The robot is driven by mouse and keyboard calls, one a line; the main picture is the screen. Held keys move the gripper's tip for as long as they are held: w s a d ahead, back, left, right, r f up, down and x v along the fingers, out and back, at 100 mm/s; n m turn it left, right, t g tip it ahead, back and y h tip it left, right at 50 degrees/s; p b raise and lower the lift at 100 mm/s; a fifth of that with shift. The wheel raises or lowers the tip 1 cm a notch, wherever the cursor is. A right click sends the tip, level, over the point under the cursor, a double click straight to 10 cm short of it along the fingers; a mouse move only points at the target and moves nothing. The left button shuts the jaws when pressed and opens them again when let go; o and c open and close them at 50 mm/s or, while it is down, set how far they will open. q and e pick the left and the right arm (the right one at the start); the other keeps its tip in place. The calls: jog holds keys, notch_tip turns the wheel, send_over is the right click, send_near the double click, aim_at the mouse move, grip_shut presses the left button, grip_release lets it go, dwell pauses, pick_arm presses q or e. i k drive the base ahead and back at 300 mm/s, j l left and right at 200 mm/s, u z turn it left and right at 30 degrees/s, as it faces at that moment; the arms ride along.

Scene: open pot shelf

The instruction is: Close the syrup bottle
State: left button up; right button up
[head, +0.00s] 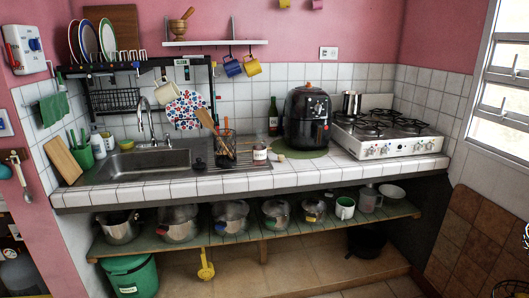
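A small brownish jar-like bottle with a pale label (260,153) stands upright on the white tiled counter, right of the sink and in front of the utensil holder. It may be the syrup bottle; its top is too small to tell open from closed. A small round beige piece (281,157) lies on the counter just right of it, apart from it; it could be a cap. A dark green bottle with a label (273,117) stands upright farther back, left of the black air fryer. Neither of my grippers can be made out in the head view.
The air fryer (307,118) stands on a green mat, with the white stove (388,133) to its right. A utensil holder (225,145) stands behind the jar. Pots line the shelf below (262,236). The counter's front strip is clear.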

aim_at(259, 147)
jog(key=i+l, duration=0.15)
jog(key=i, duration=0.4)
jog(key=i+l, duration=0.15)
jog(key=i, duration=0.45)
jog(key=i+l, duration=0.15)
jog(key=i, duration=0.4)
jog(key=i+l, duration=0.15)
jog(key=i, duration=0.4)
